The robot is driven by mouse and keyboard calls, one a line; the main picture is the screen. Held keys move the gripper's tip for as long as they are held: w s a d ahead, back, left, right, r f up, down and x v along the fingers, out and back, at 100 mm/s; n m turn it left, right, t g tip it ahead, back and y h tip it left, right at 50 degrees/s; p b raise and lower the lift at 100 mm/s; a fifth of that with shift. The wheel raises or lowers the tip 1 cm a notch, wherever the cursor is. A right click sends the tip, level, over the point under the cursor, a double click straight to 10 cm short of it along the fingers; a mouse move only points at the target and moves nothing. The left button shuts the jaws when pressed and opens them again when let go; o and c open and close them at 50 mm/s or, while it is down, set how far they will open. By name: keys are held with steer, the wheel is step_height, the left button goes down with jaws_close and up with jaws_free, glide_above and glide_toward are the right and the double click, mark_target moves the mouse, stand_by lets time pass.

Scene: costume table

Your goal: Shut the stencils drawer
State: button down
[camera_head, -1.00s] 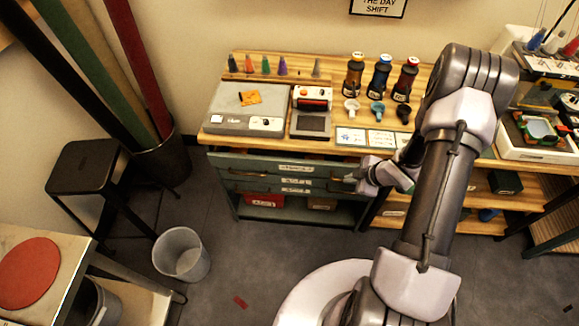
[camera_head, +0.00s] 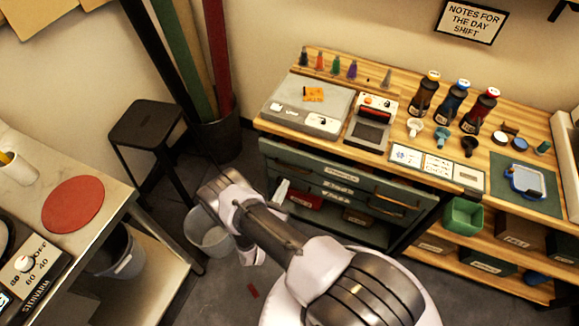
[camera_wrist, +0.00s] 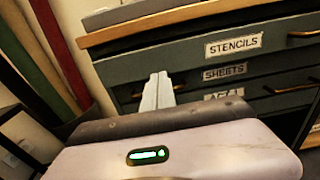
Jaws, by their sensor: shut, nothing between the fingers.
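The stencils drawer (camera_wrist: 190,54) is the top teal drawer of the unit under the wooden table. Its "STENCILS" label shows clearly in the wrist view. In the head view, the stencils drawer (camera_head: 390,186) has a dark gap between its front and the table top, so it looks slightly pulled out; how far is hard to tell. My gripper (camera_wrist: 157,80) is shut and empty, its pale fingers upright before the left part of the drawer fronts. In the head view my gripper (camera_head: 280,192) is low by the unit's left end. Contact with a front cannot be made out.
The sheets drawer (camera_wrist: 192,80) is just below. A black stool (camera_head: 147,122) and a grey bin (camera_head: 208,238) stand left of the unit. A green bin (camera_head: 463,216) is at its right. Bottles (camera_head: 453,103) and a light grey device (camera_head: 305,100) stand on the table.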

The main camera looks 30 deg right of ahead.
mark_target(298, 159)
steer(key=b+x, duration=0.2)
steer(key=x, duration=0.8)
steer(key=shift+w, duration=0.1)
